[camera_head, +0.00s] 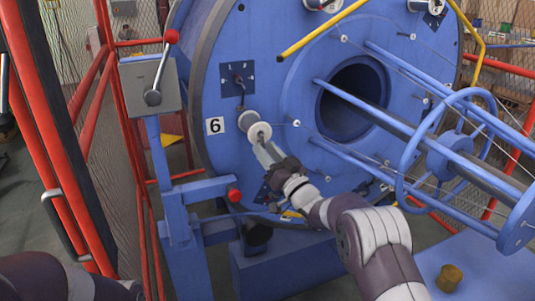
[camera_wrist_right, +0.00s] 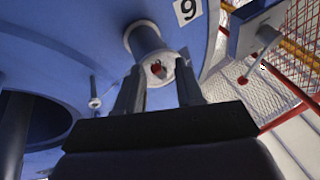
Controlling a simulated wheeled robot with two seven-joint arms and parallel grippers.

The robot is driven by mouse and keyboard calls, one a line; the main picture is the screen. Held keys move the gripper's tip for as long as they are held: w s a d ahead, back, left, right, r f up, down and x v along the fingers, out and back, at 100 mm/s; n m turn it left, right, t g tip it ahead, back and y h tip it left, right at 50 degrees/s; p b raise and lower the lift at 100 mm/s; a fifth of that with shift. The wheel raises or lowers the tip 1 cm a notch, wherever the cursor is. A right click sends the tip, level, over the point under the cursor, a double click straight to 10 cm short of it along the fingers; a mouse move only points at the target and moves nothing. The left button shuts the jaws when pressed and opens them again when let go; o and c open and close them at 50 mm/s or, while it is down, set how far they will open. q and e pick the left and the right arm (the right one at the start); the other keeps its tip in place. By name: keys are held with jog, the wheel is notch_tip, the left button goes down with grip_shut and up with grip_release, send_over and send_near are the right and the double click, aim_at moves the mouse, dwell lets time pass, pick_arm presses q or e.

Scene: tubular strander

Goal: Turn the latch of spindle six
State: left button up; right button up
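Spindle six (camera_head: 258,132) sticks out of the blue disc beside the plate marked 6 (camera_head: 215,126), as a short cylinder with pale round flanges. In the right wrist view spindle six (camera_wrist_right: 148,45) ends in a pale face with a small dark and red part (camera_wrist_right: 158,69), perhaps the latch; I cannot tell its position. My right gripper (camera_head: 265,150) is at the spindle's near end. In the wrist view the right gripper (camera_wrist_right: 160,85) is open, one finger each side of the end face, with no clear contact. My left arm shows at lower left; its gripper is out of view.
A control box with a red-knobbed lever (camera_head: 155,85) stands left of the disc. A yellow bar (camera_head: 322,29) crosses above. Blue rods and a blue ring (camera_head: 405,165) lie to the right. Red fence rails (camera_head: 90,85) border the left.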

jog(key=v, duration=1.2)
jog(key=shift+s+d, duration=0.15)
jog(key=shift+s, duration=0.15)
jog(key=shift+f, duration=0.1)
